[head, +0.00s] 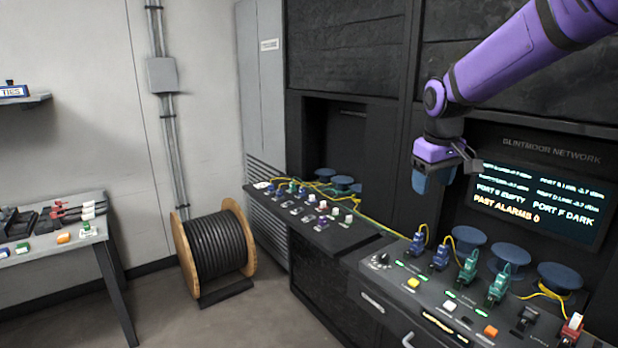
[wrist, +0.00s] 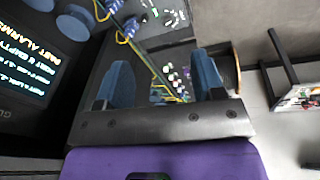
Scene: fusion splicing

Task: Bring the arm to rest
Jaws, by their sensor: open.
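My purple arm (head: 520,60) reaches in from the upper right of the head view. My gripper (head: 433,184) hangs in the air above the console, left of the screen, with its blue fingers pointing down. In the wrist view my gripper (wrist: 163,78) shows two blue fingers standing well apart, with nothing between them but the distant bench and cables. The gripper is open, empty and touching nothing that I can see.
Below stands the console (head: 385,292) with blue and green connectors and yellow cables. The screen (head: 535,195) reads "PORT F DARK" and "PAST ALARMS 0". A cable drum (head: 214,255) is on the floor, and a side table (head: 50,262) is at left. Open floor lies between.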

